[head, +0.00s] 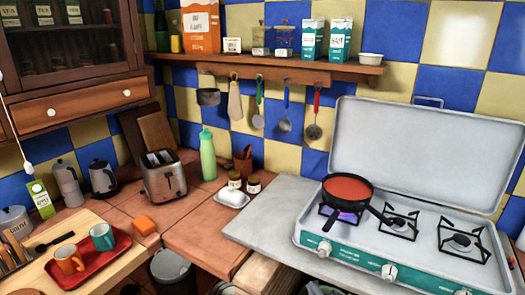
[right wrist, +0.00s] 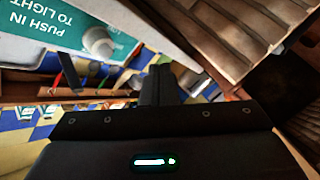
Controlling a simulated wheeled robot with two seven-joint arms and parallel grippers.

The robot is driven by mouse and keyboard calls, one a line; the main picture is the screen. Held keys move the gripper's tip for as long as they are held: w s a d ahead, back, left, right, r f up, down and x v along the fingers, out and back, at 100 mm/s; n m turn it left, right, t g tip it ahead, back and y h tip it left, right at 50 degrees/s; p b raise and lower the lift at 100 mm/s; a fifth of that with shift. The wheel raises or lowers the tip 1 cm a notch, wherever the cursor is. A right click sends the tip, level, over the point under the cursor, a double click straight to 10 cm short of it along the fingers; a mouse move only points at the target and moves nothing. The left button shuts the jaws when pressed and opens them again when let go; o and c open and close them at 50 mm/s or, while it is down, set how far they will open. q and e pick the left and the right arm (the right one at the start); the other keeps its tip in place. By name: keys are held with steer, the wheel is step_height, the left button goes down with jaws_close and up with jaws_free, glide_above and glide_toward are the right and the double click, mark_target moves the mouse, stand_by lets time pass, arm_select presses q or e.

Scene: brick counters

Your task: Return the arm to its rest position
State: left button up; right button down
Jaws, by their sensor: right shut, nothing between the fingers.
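My right gripper (right wrist: 160,72) shows in the right wrist view as dark fingers shut together with nothing between them. The picture there is turned over. The front panel of the camping stove (right wrist: 75,28) with a pale knob (right wrist: 98,41) is close by, to the left of the fingers. I see a gap between the fingers and the panel. I cannot clearly make out either gripper in the head view. My left gripper is in neither view.
In the head view the open stove (head: 365,262) stands on a grey counter (head: 262,225). A pan of red sauce (head: 348,188) sits over a lit burner. A toaster (head: 163,178), green bottle (head: 208,155) and red tray (head: 85,277) with two mugs stand left.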

steer(key=s+d+f+m+g+h, duration=0.1)
steer(key=s+f+m+g, duration=0.1)
steer(key=s+f, duration=0.5)
steer(key=s+d+f+m+g, duration=0.1)
steer(key=s+f+g, duration=0.2)
steer(key=f, duration=0.8)
steer(key=s+d+f+m+g+h, duration=0.15)
steer(key=s+f, duration=0.35)
steer(key=f, duration=0.5)
steer(key=s+f+m+g, duration=0.1)
steer(key=s+f, duration=0.4)
steer(key=s, duration=0.5)
steer(key=s+d+f+m+g, duration=0.1)
steer(key=s+f+g, duration=0.3)
steer(key=s, duration=0.7)
steer(key=s+d+f+m+g, duration=0.1)
steer(key=s+f+m+g, duration=0.1)
steer(key=s+f, duration=0.4)
steer(key=s+g, duration=0.1)
steer(key=s, duration=0.4)
steer(key=shift+f+h, duration=0.35)
steer(key=c, duration=2.1)
jaws_free()
steer(key=shift+m+g, duration=0.25)
